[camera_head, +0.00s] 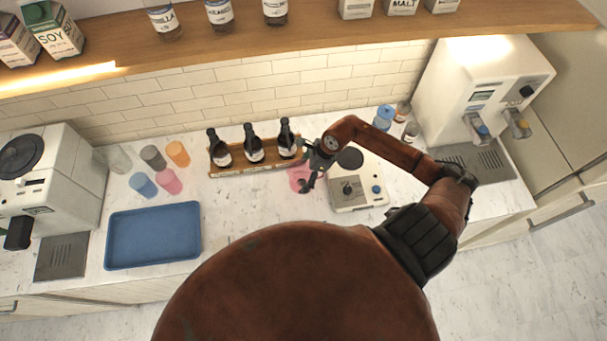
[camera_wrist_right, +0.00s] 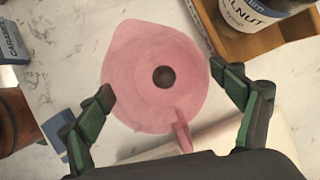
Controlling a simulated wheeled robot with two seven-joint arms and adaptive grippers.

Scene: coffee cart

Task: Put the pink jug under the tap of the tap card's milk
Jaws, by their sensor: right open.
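The pink jug (camera_head: 296,178) stands on the counter just right of the bottle rack, partly hidden by my right gripper (camera_head: 313,174). In the right wrist view the jug (camera_wrist_right: 140,98) is seen from above, with a dark round opening in its middle and its handle toward the bottom. My right gripper (camera_wrist_right: 163,82) is open, a finger on either side of the jug. My left gripper is out of view.
The wooden rack (camera_head: 228,172) of dark bottles borders the jug's left. A white scale-like device (camera_head: 352,205) is close on its right. A blue tray (camera_head: 152,236) and several coloured cups (camera_head: 168,181) are at left.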

